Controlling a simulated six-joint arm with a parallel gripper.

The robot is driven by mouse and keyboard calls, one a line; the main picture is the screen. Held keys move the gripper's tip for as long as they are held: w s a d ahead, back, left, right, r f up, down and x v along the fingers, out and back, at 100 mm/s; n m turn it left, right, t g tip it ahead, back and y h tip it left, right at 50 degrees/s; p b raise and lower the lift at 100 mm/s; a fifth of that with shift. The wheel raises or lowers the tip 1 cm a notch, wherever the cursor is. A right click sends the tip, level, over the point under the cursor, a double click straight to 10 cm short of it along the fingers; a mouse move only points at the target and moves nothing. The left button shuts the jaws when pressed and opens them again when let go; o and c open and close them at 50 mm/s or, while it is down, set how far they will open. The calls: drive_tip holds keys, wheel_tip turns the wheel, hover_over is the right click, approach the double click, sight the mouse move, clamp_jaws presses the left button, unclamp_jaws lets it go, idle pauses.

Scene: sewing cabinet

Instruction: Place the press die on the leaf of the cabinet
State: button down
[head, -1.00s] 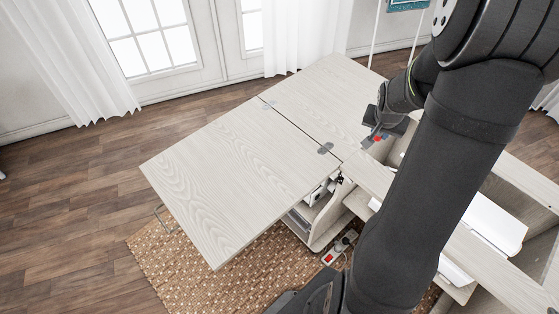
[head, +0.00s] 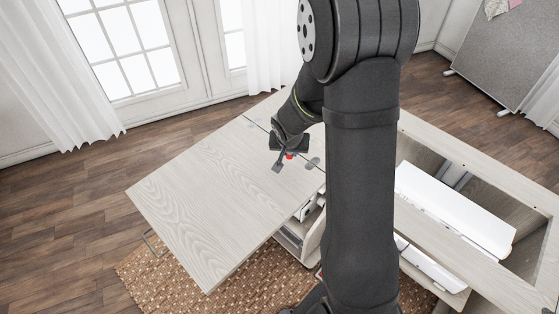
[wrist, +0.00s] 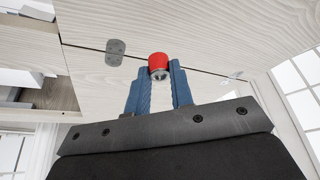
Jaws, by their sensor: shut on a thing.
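The press die is a small red cylinder with a metal end. In the wrist view the press die (wrist: 158,66) sits between the tips of my gripper (wrist: 159,82), whose blue fingers are shut on it. The leaf (head: 215,205) is the pale wood-grain panel extending to the lower left. The die appears above the leaf's hinged edge; its exact height is hard to tell.
Metal hinges (head: 312,163) lie along the seam between leaf and cabinet top. The open cabinet well with white panels (head: 455,210) is at the right. The leaf's surface is clear. A woven rug (head: 165,275) lies on the floor below.

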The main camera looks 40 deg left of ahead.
drive_tip(key=shift+s+a+f, duration=0.2)
drive_tip(key=shift+a+f, duration=0.1)
drive_tip(key=shift+a, duration=0.2)
drive_tip(key=shift+s+a+f, duration=0.15)
drive_tip(key=shift+a+f, duration=0.15)
drive_tip(key=shift+a, duration=0.15)
drive_tip(key=shift+f, duration=2.05)
drive_tip(key=c, duration=1.3)
unclamp_jaws()
drive_tip(key=shift+f, duration=0.15)
drive_tip(key=shift+o, duration=0.2)
drive_tip(key=v, duration=1.2)
drive_tip(key=shift+s, duration=0.15)
drive_tip(key=shift+a, duration=0.1)
